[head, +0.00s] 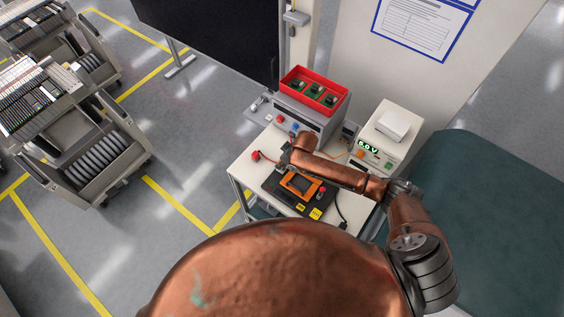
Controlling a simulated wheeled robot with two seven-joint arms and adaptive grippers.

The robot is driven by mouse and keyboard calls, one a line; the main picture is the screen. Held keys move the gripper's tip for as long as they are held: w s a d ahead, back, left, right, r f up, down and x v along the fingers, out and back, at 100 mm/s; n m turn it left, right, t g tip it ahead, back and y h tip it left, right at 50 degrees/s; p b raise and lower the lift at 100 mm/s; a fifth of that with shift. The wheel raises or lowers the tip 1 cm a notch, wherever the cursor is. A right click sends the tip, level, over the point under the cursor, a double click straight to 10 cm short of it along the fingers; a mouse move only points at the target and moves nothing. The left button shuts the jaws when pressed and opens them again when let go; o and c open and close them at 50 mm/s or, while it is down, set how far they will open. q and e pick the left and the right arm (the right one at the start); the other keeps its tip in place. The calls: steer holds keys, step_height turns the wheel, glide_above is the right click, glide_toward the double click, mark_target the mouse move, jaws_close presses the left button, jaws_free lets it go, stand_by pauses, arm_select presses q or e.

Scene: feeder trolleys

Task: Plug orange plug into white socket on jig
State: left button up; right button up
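My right arm comes in from the right and reaches across the small white bench. Its gripper (287,161) is at the back left edge of the dark jig (278,188), low over the bench. Its fingers are small and partly hidden by the wrist, so I cannot tell whether they are open or hold anything. An orange frame-shaped part (300,184) lies on the jig, just in front of the gripper. I cannot make out the orange plug or the white socket; the arm hides part of the jig's back. My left gripper is not in view.
A grey instrument box (312,118) carries a red tray (318,88) with green boards behind the arm. A power supply (386,140) with a lit display stands right. A red knob-like part (256,155) is at the bench's left. Feeder trolleys (95,150) stand far left.

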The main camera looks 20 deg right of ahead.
steer(key=shift+f+b, duration=0.3)
steer(key=shift+f, duration=0.35)
steer(key=o, duration=1.1)
steer(key=shift+o, duration=0.2)
steer(key=shift+r, duration=0.1)
steer(key=v, duration=1.2)
